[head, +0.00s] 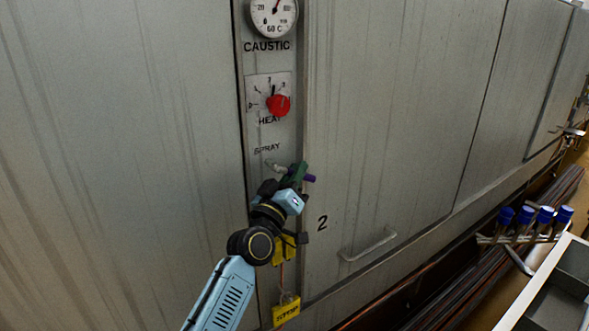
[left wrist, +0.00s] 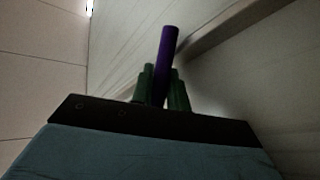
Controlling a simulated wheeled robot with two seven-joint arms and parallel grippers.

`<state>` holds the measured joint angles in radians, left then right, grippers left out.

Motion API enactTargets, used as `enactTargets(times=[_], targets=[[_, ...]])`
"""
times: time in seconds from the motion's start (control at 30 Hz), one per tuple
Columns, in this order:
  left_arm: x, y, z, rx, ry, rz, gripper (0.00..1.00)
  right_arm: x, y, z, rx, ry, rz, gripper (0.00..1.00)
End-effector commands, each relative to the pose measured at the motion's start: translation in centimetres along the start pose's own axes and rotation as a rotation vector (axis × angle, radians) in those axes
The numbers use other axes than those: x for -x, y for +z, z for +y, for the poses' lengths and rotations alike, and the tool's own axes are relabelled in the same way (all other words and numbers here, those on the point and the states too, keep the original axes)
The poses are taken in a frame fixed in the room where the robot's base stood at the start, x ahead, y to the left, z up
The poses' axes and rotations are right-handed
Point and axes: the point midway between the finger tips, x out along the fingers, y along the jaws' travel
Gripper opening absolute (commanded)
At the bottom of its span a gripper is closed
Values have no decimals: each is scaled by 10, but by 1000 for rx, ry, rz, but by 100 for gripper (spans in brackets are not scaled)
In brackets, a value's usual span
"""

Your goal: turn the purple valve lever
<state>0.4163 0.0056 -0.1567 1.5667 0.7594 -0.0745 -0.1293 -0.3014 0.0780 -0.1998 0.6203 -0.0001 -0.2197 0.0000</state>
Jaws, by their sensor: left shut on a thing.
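The purple valve lever (head: 310,178) sticks out to the right of my left gripper (head: 297,173) in the head view, on the narrow panel strip below the word SPRAY. The gripper's green fingers are shut on the lever. In the left wrist view the purple lever (left wrist: 167,55) stands up between the two green fingers (left wrist: 160,88) and leans a little right. A short pale pipe piece (head: 274,166) shows just left of the gripper. The gripper and wrist hide the rest of the valve. My right gripper is not in view.
A red knob (head: 278,105) marked HEAT and a round dial (head: 273,14) sit above on the strip. Yellow tags (head: 286,311) hang below. A door handle (head: 368,245) is at the lower right. Several blue-capped items (head: 545,213) and a pale tray (head: 536,287) stand far right.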

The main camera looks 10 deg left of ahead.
Motion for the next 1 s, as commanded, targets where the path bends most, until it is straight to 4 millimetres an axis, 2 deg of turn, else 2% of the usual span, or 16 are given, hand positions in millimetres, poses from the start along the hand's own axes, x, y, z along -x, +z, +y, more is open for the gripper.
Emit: enactTargets(times=[0.1, 0.13, 0.17, 0.43, 0.57, 0.73, 1.0], targets=[[0, 0, 0, 0, 0, 2, 0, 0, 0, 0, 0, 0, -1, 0], [0, 0, 0, 0, 0, 2, 20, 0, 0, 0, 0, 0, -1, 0], [0, 0, 0, 0, 0, 2, 24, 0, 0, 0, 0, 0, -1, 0], [0, 0, 0, 0, 0, 1, 25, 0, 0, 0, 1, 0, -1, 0], [7, 1, -1, 1, -1, 0, 25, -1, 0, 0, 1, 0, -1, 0], [34, 2, -1, 2, -1, -1, 25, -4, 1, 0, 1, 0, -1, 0], [95, 2, -2, -2, -2, -1, 25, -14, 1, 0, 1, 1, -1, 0]])
